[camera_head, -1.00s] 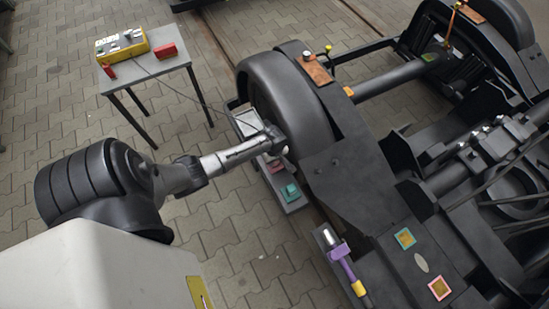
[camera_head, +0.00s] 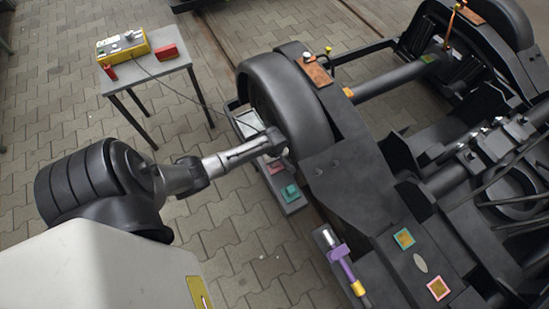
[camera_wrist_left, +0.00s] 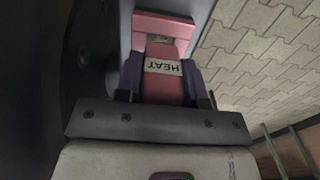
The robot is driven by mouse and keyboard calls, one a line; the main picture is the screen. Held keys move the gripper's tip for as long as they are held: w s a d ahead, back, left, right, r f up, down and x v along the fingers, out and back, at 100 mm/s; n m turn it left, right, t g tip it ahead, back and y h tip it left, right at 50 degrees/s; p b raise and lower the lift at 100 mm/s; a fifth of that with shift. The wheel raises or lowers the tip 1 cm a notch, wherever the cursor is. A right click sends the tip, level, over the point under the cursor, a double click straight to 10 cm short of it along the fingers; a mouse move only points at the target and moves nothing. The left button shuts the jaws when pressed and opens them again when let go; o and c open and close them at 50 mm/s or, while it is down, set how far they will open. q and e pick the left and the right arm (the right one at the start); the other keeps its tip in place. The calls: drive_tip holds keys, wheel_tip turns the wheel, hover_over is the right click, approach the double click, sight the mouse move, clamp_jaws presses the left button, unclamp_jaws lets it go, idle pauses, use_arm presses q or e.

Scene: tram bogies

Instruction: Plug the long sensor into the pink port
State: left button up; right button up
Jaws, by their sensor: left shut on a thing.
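My left gripper (camera_head: 281,150) is low beside the black wheel, over the pink end of a grey tray. In the left wrist view its purple fingers (camera_wrist_left: 161,82) are shut on a pink part (camera_wrist_left: 165,88) labelled HEAT. A wider pink block (camera_wrist_left: 163,22) lies just beyond it; I cannot tell whether the two are joined. In the head view a pink block (camera_head: 275,168) shows on the tray below the gripper. A purple part with a silver head and yellow end (camera_head: 345,265) lies by the bogie; I cannot tell whether it is a sensor. My right gripper is not in view.
The grey tray (camera_head: 297,207) also bears a teal block (camera_head: 290,192). The bogie (camera_head: 345,190) fills the right, with a teal-framed square (camera_head: 404,238) and a pink-framed square (camera_head: 439,288). A small table (camera_head: 160,75) carries a yellow control box (camera_head: 122,46). Paving between is clear.

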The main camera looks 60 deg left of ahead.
use_arm(q)
drive_tip(key=shift+p, duration=0.4)
drive_tip(key=shift+f, duration=0.15)
idle(0.5)
drive_tip(key=shift+f+b, duration=0.3)
drive_tip(key=shift+f, duration=0.1)
drive_tip(key=o, duration=1)
drive_tip(key=shift+c, duration=0.2)
wheel_tip(320, 180, up, 12)
drive_tip(key=p, duration=0.6)
drive_tip(key=shift+r, duration=0.95)
